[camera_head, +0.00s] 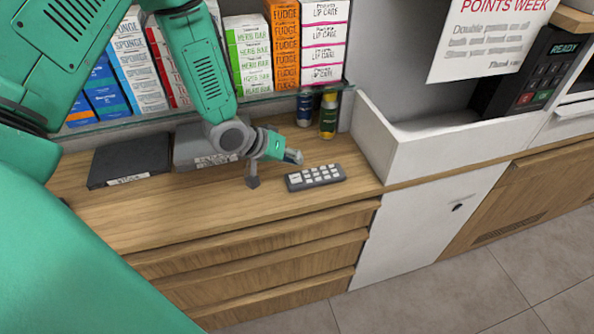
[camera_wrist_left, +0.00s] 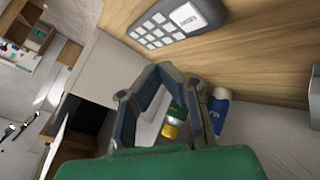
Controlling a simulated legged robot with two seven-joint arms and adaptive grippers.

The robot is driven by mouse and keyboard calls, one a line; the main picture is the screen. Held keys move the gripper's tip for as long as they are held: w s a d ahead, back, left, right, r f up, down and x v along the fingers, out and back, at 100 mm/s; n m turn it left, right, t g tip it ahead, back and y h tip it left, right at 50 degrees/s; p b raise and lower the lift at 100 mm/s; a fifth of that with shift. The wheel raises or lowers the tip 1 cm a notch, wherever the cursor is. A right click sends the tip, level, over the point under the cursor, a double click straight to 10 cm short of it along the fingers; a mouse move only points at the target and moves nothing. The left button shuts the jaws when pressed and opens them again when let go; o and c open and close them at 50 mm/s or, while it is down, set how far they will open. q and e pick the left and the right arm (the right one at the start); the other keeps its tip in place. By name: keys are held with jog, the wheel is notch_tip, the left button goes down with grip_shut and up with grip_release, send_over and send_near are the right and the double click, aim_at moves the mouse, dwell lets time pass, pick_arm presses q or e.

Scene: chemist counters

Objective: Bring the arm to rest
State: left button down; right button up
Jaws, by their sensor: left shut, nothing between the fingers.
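My green left arm reaches down from the upper left in the head view. Its gripper (camera_head: 296,157) is just above the wooden counter (camera_head: 230,205), left of and behind a grey keypad (camera_head: 315,177). In the left wrist view the two dark fingers of the left gripper (camera_wrist_left: 165,68) meet at their tips, shut with nothing between them. The keypad (camera_wrist_left: 175,25) shows beyond the fingertips, apart from them. My right gripper is in neither view.
A black flat box (camera_head: 130,160) and a grey device (camera_head: 190,150) lie left. A white tray wall (camera_head: 372,140) bounds the right. The counter front is clear.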

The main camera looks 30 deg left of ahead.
pick_arm(q)
jog(key=shift+a+r+p, duration=0.2)
jog(key=shift+r+p, duration=0.65)
jog(key=shift+r, duration=0.35)
jog(key=shift+a+f, duration=0.1)
jog(key=shift+d, duration=0.2)
